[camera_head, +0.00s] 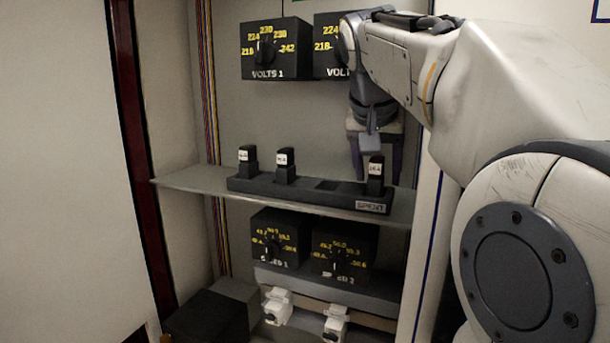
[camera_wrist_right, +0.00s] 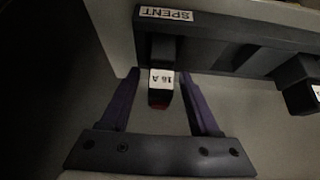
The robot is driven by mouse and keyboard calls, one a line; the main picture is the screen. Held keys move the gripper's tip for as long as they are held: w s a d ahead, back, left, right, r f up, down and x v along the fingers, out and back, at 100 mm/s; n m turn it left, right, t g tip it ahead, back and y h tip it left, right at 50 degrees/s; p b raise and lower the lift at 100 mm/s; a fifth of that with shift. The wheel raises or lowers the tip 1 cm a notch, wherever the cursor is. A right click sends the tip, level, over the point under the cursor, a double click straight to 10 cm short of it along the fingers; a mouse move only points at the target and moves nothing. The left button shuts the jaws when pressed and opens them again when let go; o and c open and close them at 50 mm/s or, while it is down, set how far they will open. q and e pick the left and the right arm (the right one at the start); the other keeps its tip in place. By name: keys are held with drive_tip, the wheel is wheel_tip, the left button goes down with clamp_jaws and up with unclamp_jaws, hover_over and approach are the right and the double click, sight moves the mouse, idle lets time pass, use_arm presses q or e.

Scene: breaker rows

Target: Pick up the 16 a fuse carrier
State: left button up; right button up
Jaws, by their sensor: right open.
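The 16 A fuse carrier (camera_head: 375,172) is a black upright block with a white label, at the right end of a dark rack (camera_head: 330,196) marked SPENT. In the right wrist view the carrier (camera_wrist_right: 161,80) shows its 16 A label and a dark red end. My right gripper (camera_head: 377,172) is open around it. In the wrist view its purple fingers (camera_wrist_right: 159,74) lie one on each side of the carrier, with visible gaps. My left gripper is not in view.
Two other carriers (camera_head: 285,165) (camera_head: 247,161) stand in the rack's left part, with empty slots between them and the 16 A one. The rack sits on a grey shelf (camera_head: 195,180). VOLTS dial boxes (camera_head: 276,50) hang above; more dial boxes (camera_head: 280,240) are below.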

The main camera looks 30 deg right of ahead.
drive_tip(key=shift+f, duration=0.1)
clamp_jaws()
